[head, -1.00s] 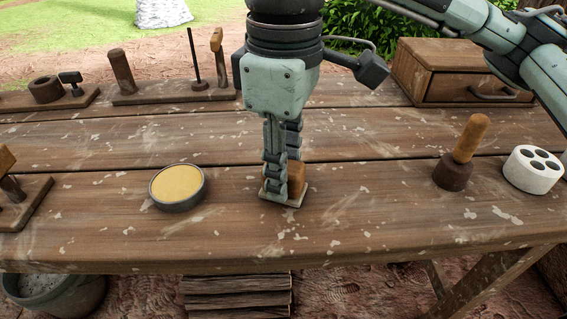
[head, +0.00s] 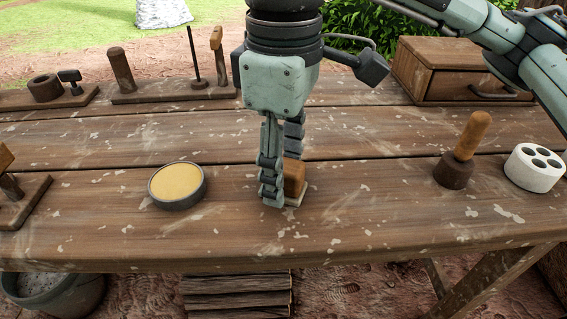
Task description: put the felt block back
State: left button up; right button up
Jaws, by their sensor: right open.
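The felt block (head: 295,175) is a small brown wooden block with a pale flat layer (head: 299,193) under it. It stands upright on the workbench near the front, in the middle of the head view. My right gripper (head: 283,178) points straight down over it with its jaws open. One finger is in front and to the left of the block and hides part of it. The other finger is behind the block, its tip hidden. I cannot tell whether either finger touches it. My left gripper is not in view.
A round tin (head: 177,185) with yellow contents stands to the left. A wooden-handled tool (head: 464,150) and a white holed cylinder (head: 534,167) stand to the right. Tool racks (head: 172,94) and a drawer box (head: 455,70) line the back. Bare bench (head: 370,200) lies right of the block.

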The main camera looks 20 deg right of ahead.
jog(key=shift+r+p, duration=0.3)
jog(key=shift+r, duration=0.15)
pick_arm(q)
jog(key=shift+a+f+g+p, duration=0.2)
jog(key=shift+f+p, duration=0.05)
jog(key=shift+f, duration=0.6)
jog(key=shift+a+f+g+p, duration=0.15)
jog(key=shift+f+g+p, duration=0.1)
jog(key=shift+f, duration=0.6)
pick_arm(e)
notch_tip(320, 180, up, 11)
jog(key=shift+r, duration=0.2)
